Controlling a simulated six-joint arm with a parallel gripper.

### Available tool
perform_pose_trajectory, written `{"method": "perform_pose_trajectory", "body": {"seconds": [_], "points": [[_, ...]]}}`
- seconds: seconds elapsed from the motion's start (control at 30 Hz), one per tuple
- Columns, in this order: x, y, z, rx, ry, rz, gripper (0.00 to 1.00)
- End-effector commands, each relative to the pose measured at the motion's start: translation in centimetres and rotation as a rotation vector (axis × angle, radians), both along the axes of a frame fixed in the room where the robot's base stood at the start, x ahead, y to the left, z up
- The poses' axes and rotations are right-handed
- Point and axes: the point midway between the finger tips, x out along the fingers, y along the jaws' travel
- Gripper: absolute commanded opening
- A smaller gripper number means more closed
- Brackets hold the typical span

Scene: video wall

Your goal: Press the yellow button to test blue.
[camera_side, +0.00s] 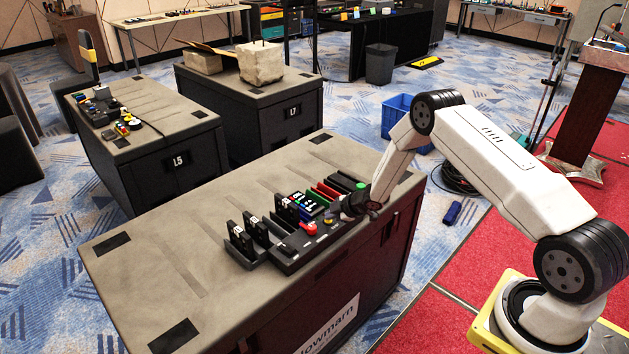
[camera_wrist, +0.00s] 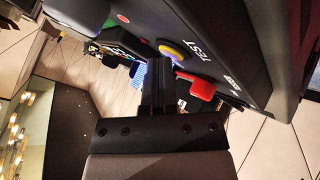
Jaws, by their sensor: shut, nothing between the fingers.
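A black console (camera_side: 290,256) stands on the dark workbench (camera_side: 150,250). In the wrist view, the round yellow button (camera_wrist: 172,51) with a blue-purple ring sits on the console's panel beside the white word TEST. A red knob (camera_wrist: 197,84) sticks out near it; the knob also shows in the side view (camera_side: 309,229). My gripper (camera_side: 337,212) is low over the right end of the console. In the wrist view, my gripper (camera_wrist: 152,52) is shut and empty, its tips close to the button. I cannot tell whether they touch it.
A small colored screen (camera_side: 308,204) and red and green modules stand behind the console. Black card holders (camera_side: 246,238) are at its left. The bench's left part is clear. Benches L5 (camera_side: 175,160) and L7 (camera_side: 293,110) stand behind; a blue crate (camera_side: 398,115) is on the floor.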

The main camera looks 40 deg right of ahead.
Motion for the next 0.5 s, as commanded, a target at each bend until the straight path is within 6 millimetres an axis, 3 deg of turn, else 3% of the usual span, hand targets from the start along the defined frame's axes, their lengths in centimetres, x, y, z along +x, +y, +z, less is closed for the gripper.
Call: {"method": "perform_pose_trajectory", "body": {"seconds": [0.5], "points": [[-0.1, 0.0, 1.6, 0.0, 0.001, 0.0, 0.0]]}}
